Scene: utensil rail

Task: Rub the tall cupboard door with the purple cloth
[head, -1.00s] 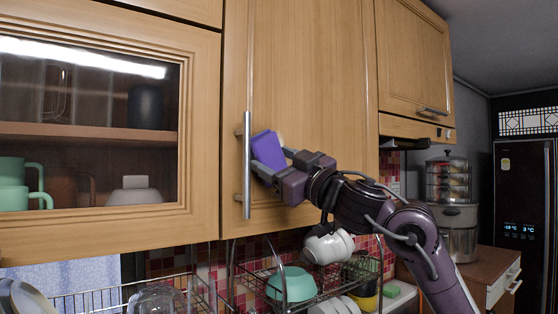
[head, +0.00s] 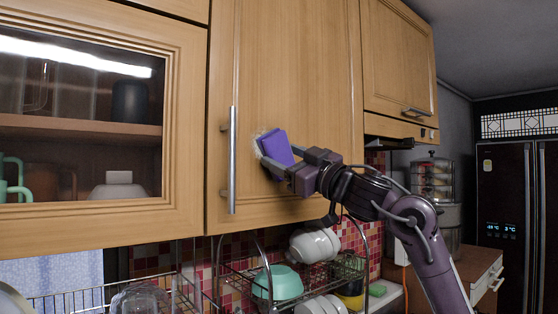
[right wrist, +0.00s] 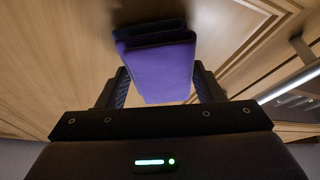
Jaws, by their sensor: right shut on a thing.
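The tall cupboard door (head: 300,70) is light wood with a long vertical metal handle (head: 232,160) near its left edge. The purple cloth (head: 277,148), a folded pad, is at the lower part of the door, right of the handle. It appears to be against the wood. A pale smudge (head: 257,143) shows on the door at the cloth's left edge. My right gripper (head: 279,161) is shut on the cloth, coming from the lower right. In the right wrist view the cloth (right wrist: 158,70) sits between both fingers. My left gripper is not in view.
A glass-fronted cupboard (head: 185,120) is at left and a smaller cupboard (head: 400,60) at right. A steamer (head: 434,180) and dark fridge (head: 515,200) are at right.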

